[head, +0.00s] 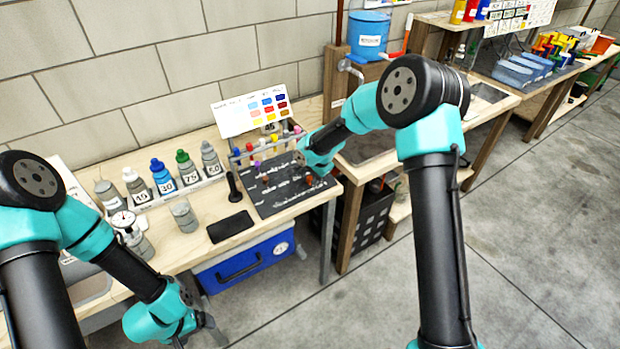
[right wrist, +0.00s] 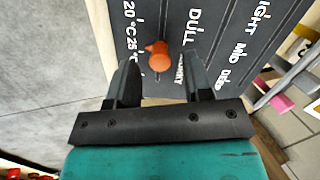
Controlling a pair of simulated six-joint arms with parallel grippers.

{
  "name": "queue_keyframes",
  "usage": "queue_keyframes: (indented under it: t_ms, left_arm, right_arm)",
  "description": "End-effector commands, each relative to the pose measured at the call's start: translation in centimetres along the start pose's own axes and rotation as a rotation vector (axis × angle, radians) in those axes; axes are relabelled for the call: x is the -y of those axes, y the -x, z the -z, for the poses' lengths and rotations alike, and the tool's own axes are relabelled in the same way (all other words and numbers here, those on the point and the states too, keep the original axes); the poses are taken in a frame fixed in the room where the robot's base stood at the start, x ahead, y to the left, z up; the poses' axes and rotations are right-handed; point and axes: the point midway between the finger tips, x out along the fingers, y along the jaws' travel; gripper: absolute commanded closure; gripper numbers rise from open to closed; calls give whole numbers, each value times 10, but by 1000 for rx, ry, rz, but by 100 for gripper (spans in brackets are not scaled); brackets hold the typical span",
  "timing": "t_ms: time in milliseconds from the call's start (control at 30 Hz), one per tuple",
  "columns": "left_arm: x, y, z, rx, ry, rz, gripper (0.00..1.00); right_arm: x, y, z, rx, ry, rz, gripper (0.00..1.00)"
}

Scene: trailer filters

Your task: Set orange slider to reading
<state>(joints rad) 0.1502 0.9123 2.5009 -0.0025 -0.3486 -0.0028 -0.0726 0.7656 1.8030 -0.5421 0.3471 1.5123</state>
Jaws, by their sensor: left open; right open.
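The orange slider (right wrist: 158,55) has a rounded knob and stands on a dark panel (right wrist: 215,30) with white lettering, including "DULL", "20 °C" and "25". It also shows small in the head view (head: 309,179) near the panel's right edge. My right gripper (right wrist: 161,75) is open above the panel, with the knob in line with the gap between its fingers. I cannot tell whether the fingers touch it. In the head view my right gripper (head: 303,160) is over the panel's right part. My left gripper (head: 199,332) is open and empty at the bottom, in front of the bench.
A rack with coloured knobs and a colour chart (head: 252,113) stand behind the panel. Several numbered bottles (head: 162,176) line the bench's back left. A black pad (head: 230,227) and a grey cup (head: 184,215) lie left of the panel. A blue cooler (head: 245,262) is below.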

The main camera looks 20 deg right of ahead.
Motion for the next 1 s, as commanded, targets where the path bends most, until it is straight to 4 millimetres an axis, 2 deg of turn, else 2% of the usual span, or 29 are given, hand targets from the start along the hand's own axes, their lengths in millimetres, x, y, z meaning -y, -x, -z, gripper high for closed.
queue_keyframes:
  t_ms: [100, 200, 533, 1000]
  left_arm:
    - [0, 0, 0, 0, 0, 0, 11]
    - [0, 0, 0, 0, 0, 0, 11]
    - [0, 0, 0, 0, 0, 0, 11]
    - [0, 0, 0, 0, 0, 0, 11]
  right_arm:
    - [0, -14, 0, 0, 0, -1, 54]
    - [0, -20, 1, 0, -2, 0, 54]
    - [0, -22, 0, 0, -1, 1, 55]
    - [0, -22, 0, 0, -1, 1, 100]
